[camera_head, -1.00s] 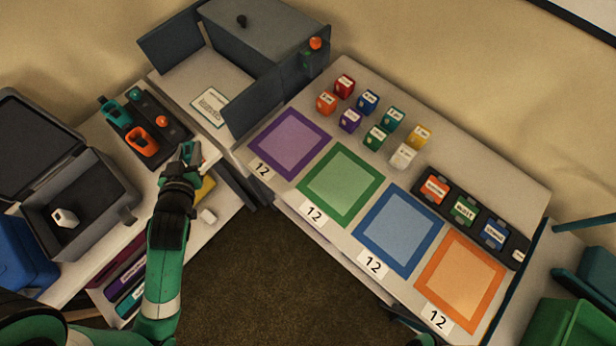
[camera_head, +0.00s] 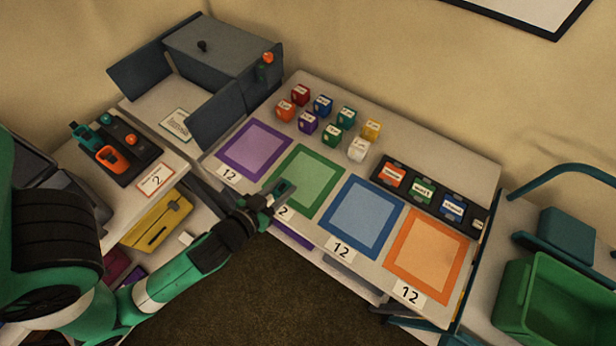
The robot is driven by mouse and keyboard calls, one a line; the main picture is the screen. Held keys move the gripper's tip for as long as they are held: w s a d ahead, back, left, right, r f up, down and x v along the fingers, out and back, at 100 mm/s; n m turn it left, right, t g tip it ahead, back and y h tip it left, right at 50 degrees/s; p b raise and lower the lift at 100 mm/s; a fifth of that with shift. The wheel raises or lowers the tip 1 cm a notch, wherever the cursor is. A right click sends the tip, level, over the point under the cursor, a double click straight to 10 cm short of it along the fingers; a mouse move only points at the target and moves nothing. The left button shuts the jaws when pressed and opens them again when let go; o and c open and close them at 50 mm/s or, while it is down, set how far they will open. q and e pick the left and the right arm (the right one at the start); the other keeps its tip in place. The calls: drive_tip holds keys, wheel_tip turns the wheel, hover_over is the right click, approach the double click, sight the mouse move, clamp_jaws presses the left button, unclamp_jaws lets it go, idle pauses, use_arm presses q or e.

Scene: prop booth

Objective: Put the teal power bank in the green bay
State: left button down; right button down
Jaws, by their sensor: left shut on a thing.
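My left gripper (camera_head: 272,198) reaches in from the lower left and is shut on a small dark teal thing, which I take for the teal power bank (camera_head: 285,187). The fingers hide much of it. In the picture, the held thing overlaps the near left corner of the green bay (camera_head: 311,178), a green-bordered square on the counter. I cannot tell how high above the counter it is. The bay's middle looks empty. My right gripper is not in view.
The purple bay (camera_head: 254,150), blue bay (camera_head: 361,218) and orange bay (camera_head: 432,257) flank the green one. Several small coloured cubes (camera_head: 333,135) stand behind. A dark rack (camera_head: 421,191) holds labelled blocks. A green bin (camera_head: 570,305) stands at the right.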

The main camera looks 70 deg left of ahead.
use_arm(q)
drive_tip(key=w+a+f+b, duration=0.3)
drive_tip(key=w+a+f, duration=0.5)
drive_tip(key=w, duration=0.1)
drive_tip(key=shift+w+a+f+b, duration=0.1)
drive_tip(key=shift+a+f+b, duration=0.25)
drive_tip(key=shift+f, duration=0.05)
drive_tip(key=shift+w+a+f, duration=0.15)
drive_tip(key=shift+w+a, duration=0.05)
drive_tip(key=shift+w+a+f+b, duration=0.15)
drive_tip(key=shift+f+b, duration=0.8)
drive_tip(key=shift+f, duration=0.9)
drive_tip(key=shift+f, duration=0.2)
drive_tip(key=c, duration=0.5)
unclamp_jaws()
